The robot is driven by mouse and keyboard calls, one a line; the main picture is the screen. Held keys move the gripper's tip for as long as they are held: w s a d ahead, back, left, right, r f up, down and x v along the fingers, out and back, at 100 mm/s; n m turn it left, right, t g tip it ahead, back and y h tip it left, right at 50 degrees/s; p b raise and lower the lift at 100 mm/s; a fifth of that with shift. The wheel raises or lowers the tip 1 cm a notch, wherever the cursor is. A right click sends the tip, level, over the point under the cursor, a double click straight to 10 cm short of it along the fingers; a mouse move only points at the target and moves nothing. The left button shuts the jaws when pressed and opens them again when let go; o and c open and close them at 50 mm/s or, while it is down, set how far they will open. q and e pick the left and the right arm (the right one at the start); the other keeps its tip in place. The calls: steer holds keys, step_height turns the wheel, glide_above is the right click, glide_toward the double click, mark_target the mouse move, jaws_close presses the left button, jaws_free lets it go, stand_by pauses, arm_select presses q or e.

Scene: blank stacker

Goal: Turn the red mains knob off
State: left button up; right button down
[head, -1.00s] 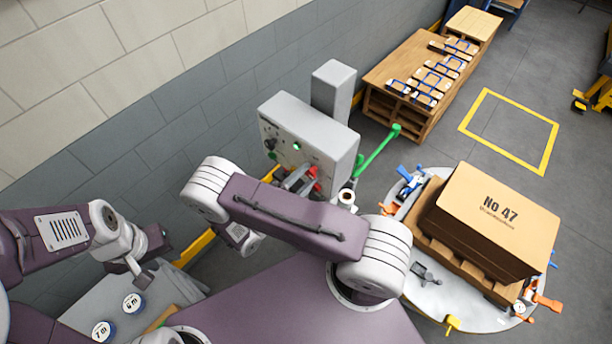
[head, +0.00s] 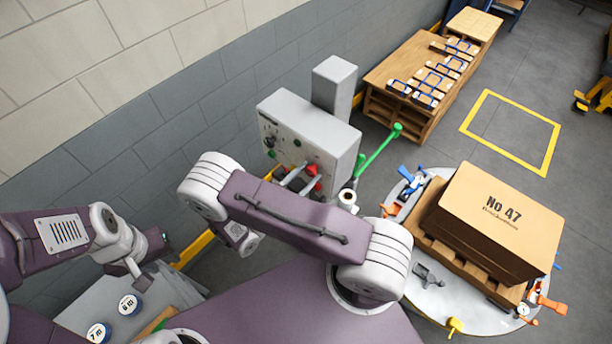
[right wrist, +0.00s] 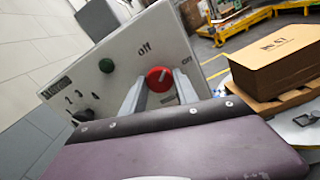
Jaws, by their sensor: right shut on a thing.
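The red mains knob (right wrist: 159,79) is on the face of a grey control box (head: 325,135), between "Off" and "On" labels. A pale line marks the knob, but I cannot tell surely which label it points at. My right gripper (right wrist: 160,85) is shut on the knob, one finger on each side; in the head view the knob (head: 314,172) is partly hidden by the fingers. The green lamp (right wrist: 106,65) on the box is dark. My left gripper (head: 137,272) hangs well away at the lower left; its jaw opening is unclear.
A black selector knob (right wrist: 83,115) with numbers sits on the same face. A green lever (head: 377,150) sticks out beside the box. To the right, a round table (head: 440,300) bears a brown carton (head: 500,215) on a pallet. A wall stands behind the box.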

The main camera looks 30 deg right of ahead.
steer(key=n, duration=0.4)
steer(key=shift+r+n, duration=0.15)
steer(key=shift+n, duration=0.15)
steer(key=n, duration=0.5)
steer(key=shift+n, duration=0.3)
steer(key=c, duration=0.9)
jaws_free()
steer(key=shift+c, duration=0.2)
